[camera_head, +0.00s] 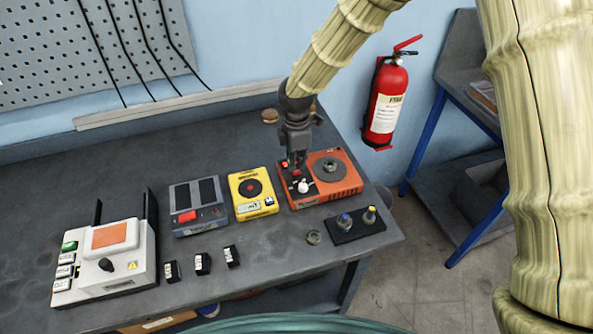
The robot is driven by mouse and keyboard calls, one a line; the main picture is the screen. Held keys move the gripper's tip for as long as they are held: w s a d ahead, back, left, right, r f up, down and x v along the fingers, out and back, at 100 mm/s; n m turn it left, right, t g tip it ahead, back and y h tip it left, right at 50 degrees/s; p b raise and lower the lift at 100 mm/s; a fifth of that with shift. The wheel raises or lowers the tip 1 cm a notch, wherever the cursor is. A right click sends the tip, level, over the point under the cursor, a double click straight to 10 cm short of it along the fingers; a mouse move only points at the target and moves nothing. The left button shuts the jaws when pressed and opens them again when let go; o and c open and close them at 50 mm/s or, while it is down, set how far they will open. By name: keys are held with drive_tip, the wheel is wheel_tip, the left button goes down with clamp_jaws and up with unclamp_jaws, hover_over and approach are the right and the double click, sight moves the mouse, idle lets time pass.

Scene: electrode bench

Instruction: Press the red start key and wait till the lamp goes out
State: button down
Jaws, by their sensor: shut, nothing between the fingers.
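My gripper (297,164) is shut and points down over the left part of the orange device (345,187). Its tips are at or just above a small red key (297,173); I cannot tell whether they touch it. A white knob (304,187) sits just in front of the tips, and a dark round disc (330,169) is to the right on the same device. A grey device (208,191) further left has a larger red key (186,216). I cannot make out clearly which spot is the lamp, or whether it is lit.
A yellow device (238,189) stands between the grey and orange ones. A white device (142,252) is at the left. Several small black blocks (202,263) and a dark holder with two knobbed parts (348,231) lie in front. A fire extinguisher (386,100) hangs behind right.

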sight(297, 171)
drive_tip(key=shift+f, duration=0.95)
idle(0.6)
drive_tip(key=shift+r, duration=0.1)
drive_tip(key=shift+r+p, duration=1.9)
drive_tip(key=shift+r, duration=1)
